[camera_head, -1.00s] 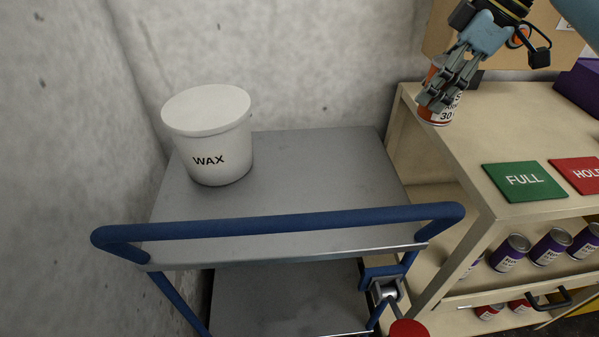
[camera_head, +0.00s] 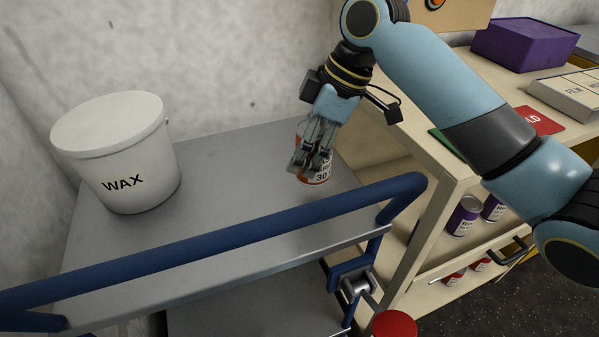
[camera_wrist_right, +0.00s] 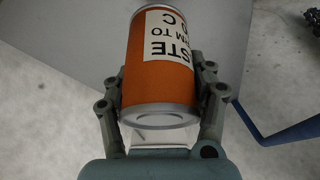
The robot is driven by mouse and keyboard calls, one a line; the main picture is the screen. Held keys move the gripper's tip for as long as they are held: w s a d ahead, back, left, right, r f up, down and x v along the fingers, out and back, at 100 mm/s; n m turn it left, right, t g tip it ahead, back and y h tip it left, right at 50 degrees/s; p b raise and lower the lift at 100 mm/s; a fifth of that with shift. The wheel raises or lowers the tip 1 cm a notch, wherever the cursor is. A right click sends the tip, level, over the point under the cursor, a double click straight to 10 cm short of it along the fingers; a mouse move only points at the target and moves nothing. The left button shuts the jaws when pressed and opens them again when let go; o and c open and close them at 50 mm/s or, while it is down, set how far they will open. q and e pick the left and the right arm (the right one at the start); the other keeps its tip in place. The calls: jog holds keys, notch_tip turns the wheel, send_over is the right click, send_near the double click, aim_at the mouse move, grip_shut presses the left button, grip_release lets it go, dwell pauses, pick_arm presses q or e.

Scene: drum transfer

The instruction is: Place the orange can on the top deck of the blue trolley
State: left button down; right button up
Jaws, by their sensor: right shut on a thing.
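The orange can (camera_head: 318,177) with a white label is in my right gripper (camera_head: 312,160), over the right part of the trolley's grey top deck (camera_head: 225,200). The fingers hide much of the can in the head view. In the right wrist view the can (camera_wrist_right: 150,80) sits between both fingers (camera_wrist_right: 165,95), which are shut on its sides. I cannot tell whether its base touches the deck. The trolley has a blue handle rail (camera_head: 220,237) along its near side. My left gripper is not in view.
A white WAX bucket (camera_head: 120,160) stands on the deck's left part. The deck between bucket and can is clear. A cream shelf unit (camera_head: 440,150) with purple cans (camera_head: 463,215) stands to the right, with a purple box (camera_head: 525,43) on top. Concrete walls stand behind.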

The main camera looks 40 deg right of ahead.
aim_at(299, 178)
jog(key=shift+s+a+f, duration=0.25)
jog(key=shift+a+f, duration=0.1)
jog(key=shift+a, duration=0.1)
notch_tip(299, 178, down, 4)
jog(key=shift+b, duration=0.4)
jog(key=shift+r, duration=0.1)
jog(key=o, duration=1.7)
jog(key=shift+c, duration=0.2)
jog(key=p+v, duration=0.2)
jog(key=v, duration=1)
